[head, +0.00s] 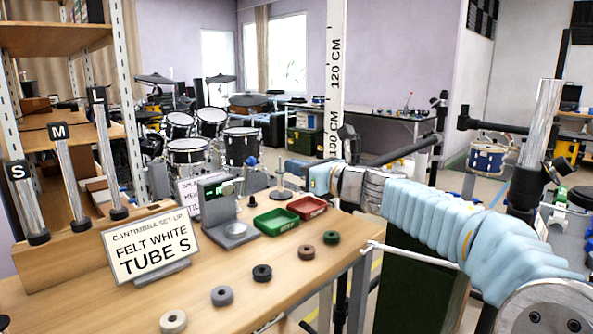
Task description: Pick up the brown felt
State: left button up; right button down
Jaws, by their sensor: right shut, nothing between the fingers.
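The brown felt (306,251) is a small ring lying flat on the wooden table. It sits in a diagonal row of felt rings, between the black felt (262,272) and the dark green felt (331,237). My right gripper (292,169) reaches in from the right, in the air above the back right part of the table. It is shut and empty, and appears well above and apart from the brown felt. My left gripper is not in view.
The grey felt (222,296) and white felt (173,321) continue the row. Behind stand a green tray (275,221), a red tray (307,206) and a grey scale-like device (229,232). A sign (150,246) and several upright metal tubes (70,175) stand at left.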

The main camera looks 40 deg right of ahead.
aim_at(306, 251)
jog(key=k+l, duration=0.1)
jog(key=k, duration=0.9)
